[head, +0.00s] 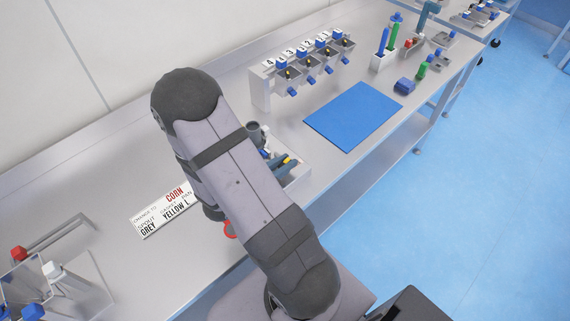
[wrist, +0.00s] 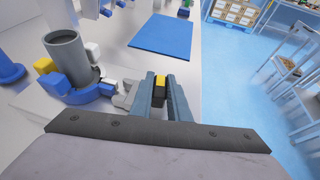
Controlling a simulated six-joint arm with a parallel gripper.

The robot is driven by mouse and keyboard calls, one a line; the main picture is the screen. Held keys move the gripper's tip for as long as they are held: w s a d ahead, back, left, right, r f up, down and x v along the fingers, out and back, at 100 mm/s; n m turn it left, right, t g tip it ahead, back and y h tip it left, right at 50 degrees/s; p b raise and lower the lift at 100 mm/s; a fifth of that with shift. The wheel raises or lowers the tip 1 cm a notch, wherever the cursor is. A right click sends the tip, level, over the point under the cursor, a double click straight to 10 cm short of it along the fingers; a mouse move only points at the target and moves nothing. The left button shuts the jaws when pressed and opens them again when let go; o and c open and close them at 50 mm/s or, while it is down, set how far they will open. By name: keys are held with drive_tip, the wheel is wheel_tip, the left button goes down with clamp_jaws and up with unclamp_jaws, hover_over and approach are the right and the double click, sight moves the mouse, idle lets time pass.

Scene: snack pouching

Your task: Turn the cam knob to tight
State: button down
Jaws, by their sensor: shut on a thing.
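In the wrist view, my gripper (wrist: 159,85) has its two blue-grey fingers closed around a small yellow-and-black piece (wrist: 159,92), which looks to be the cam knob. Its markings and turn position cannot be read. A grey spout tube (wrist: 66,55) stands upright in a blue clamp collar (wrist: 88,96) left of the fingers. A grey lug (wrist: 124,96) sits between the collar and the fingers. In the head view, the grey tube's top (head: 254,132) and my fingers (head: 281,161) show beside my arm, which hides most of the clamp.
A blue mat (head: 353,116) lies to the right on the bench, with numbered hoppers (head: 310,65) behind it. A sign reading CORN, GREY and YELLOW L (head: 163,210) lies left of my arm. A red ring (head: 230,229) shows near the front edge. A blue disc part (wrist: 10,72) stands far left.

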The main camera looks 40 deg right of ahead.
drive_tip(key=shift+s+r+n+t+p, duration=0.15)
drive_tip(key=shift+r+n+t+p, duration=0.05)
drive_tip(key=shift+n+t+p, duration=0.5)
drive_tip(key=n+t+y+p, duration=0.1)
drive_tip(key=p, duration=0.1)
drive_tip(key=shift+r+t+p, duration=0.15)
drive_tip(key=shift+t+p, duration=0.15)
drive_tip(key=n+t+y+p, duration=0.2)
drive_tip(key=n+t+p, duration=0.1)
drive_tip(key=p, duration=0.4)
drive_tip(key=shift+n, duration=0.3)
drive_tip(key=shift+p, duration=0.45)
drive_tip(key=shift+w+f+n+t+y+p, duration=0.2)
drive_tip(key=shift+f+n+t+y+p, duration=0.1)
drive_tip(key=shift+n+t+p, duration=0.4)
drive_tip(key=c, duration=1.7)
unclamp_jaws()
drive_tip(key=b, duration=0.2)
drive_tip(key=m+g+b, duration=0.1)
drive_tip(key=b, duration=0.1)
drive_tip(key=shift+w+f+h, duration=0.1)
drive_tip(key=shift+f+h, duration=0.2)
drive_tip(key=shift+h, duration=0.1)
